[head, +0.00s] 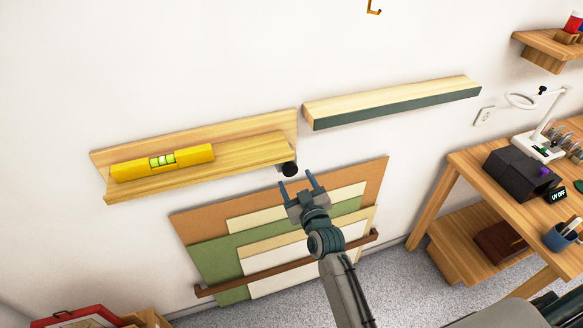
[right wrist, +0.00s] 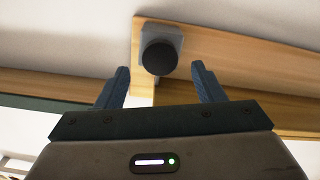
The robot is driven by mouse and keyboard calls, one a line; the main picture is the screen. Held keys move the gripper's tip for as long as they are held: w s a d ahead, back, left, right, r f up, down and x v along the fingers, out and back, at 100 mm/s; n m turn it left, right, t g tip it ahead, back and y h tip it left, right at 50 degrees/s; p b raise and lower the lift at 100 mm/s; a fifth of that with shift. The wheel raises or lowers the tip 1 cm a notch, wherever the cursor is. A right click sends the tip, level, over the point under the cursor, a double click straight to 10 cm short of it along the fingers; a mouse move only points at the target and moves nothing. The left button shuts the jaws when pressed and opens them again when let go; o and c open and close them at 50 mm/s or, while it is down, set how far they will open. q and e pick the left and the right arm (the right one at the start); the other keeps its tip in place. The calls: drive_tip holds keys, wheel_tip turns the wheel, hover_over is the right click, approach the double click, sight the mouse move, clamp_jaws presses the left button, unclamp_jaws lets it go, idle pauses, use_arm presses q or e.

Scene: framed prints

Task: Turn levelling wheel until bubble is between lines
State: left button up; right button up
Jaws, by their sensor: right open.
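A yellow spirit level (head: 163,162) lies on a wooden wall ledge (head: 245,152) at the left in the head view. Its green vial (head: 162,160) shows a bubble, too small to tell exactly against the lines. The black levelling wheel (head: 290,170) sits under the ledge's right end. It also shows in the right wrist view (right wrist: 159,58) on a grey mount. My right gripper (head: 297,184) is open and empty just below the wheel. In the right wrist view, the wheel appears beyond and between the fingertips (right wrist: 160,70), not touching them. My left gripper is not in view.
A second ledge with a dark green front (head: 395,105) is on the wall to the right. Sheets of board (head: 215,248) lean in a rack behind my right arm. A wooden workbench (head: 480,180) with a lamp stands at the right.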

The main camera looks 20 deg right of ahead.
sight(291, 172)
drive_tip(key=shift+w+p, duration=0.65)
drive_tip(key=shift+w, duration=1.65)
